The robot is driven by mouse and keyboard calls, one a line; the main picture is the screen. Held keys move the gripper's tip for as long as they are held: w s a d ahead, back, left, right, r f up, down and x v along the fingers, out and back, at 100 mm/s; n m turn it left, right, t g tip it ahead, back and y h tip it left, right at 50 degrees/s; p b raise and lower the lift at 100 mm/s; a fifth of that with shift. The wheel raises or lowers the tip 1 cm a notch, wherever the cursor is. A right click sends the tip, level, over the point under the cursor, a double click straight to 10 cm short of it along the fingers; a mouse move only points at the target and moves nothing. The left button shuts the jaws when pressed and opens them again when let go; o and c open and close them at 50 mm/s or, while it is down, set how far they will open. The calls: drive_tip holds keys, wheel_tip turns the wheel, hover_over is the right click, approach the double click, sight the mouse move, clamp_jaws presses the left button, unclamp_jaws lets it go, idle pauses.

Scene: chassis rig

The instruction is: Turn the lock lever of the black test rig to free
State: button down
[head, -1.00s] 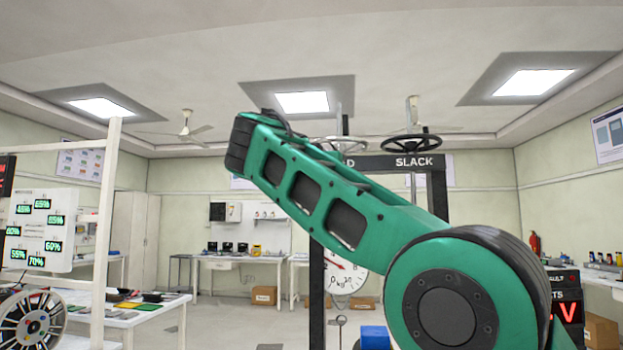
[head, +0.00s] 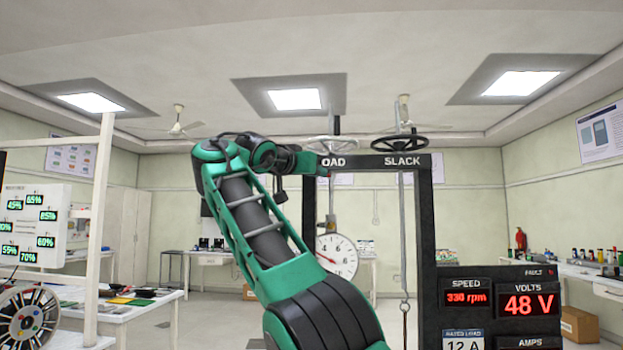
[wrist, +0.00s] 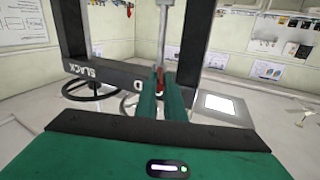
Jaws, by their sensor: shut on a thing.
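The black test rig (head: 432,220) is a tall frame with LOAD, partly hidden, and SLACK on its crossbar. A pale handwheel (head: 334,140) stands above the LOAD side and a black handwheel (head: 400,143) above the SLACK side. My gripper (head: 318,166) is at the LOAD end of the crossbar, small and partly hidden by my wrist. In the wrist view its green fingers (wrist: 163,95) are shut on a small red piece, apparently the lock lever (wrist: 160,73), close to the crossbar (wrist: 115,76). Most of the lever is hidden between the fingers.
A dial scale (head: 337,255) hangs under the LOAD side, and a rod with a hook (head: 404,270) hangs under SLACK. A panel (head: 500,303) with red speed and volts readouts stands at right. A white bench (head: 130,308) is at left.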

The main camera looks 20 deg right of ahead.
drive_tip(key=shift+r, duration=0.25)
drive_tip(key=c, duration=1.8)
unclamp_jaws()
drive_tip(key=shift+f, duration=0.1)
drive_tip(key=shift+c, duration=0.2)
drive_tip(key=v, duration=1)
drive_tip(key=shift+a, duration=0.3)
drive_tip(key=shift+s, duration=0.2)
